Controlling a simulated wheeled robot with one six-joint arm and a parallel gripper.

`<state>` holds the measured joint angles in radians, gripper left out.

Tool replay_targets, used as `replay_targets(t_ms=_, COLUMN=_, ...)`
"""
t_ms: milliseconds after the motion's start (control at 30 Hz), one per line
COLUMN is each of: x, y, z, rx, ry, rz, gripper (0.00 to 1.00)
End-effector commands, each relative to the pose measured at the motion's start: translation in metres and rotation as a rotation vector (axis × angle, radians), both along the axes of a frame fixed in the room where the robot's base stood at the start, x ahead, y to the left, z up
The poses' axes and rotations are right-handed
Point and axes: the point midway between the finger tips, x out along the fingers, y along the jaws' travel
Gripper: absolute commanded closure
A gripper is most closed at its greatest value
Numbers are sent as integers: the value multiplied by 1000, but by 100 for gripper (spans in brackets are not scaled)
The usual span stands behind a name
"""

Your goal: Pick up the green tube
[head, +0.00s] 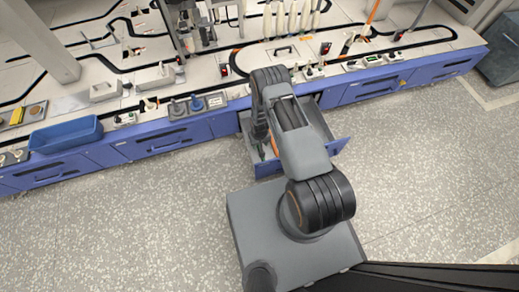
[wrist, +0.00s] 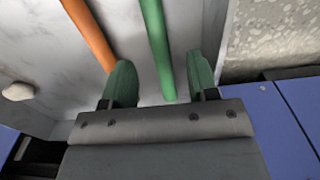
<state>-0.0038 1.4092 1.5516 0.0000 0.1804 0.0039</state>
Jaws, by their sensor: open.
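The green tube (wrist: 155,40) shows in the wrist view, lying in a pale open drawer, its near end between my fingers. My gripper (wrist: 160,82) is open, with one dark green finger on each side of the tube and a visible gap to both. The tube's far end is cut off by the top of the picture. In the head view, my arm hides the gripper and most of the open blue drawer (head: 337,146); I cannot make out the green tube there.
An orange tube (wrist: 88,32) lies left of the green tube, close to my left finger. A small whitish object (wrist: 18,91) lies further left in the drawer. The drawer's right wall (wrist: 210,30) is near my right finger. A blue bin (head: 66,135) sits on the bench at left.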

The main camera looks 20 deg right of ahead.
Motion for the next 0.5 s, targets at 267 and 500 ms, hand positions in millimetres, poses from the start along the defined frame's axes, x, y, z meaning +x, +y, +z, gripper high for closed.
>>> replay_targets(t_ms=267, x=3, y=-2, z=-29, rx=0, ry=1, rz=0, gripper=46)
replay_targets(t_ms=500, x=4, y=-2, z=-52, rx=0, ry=1, rz=0, gripper=46)
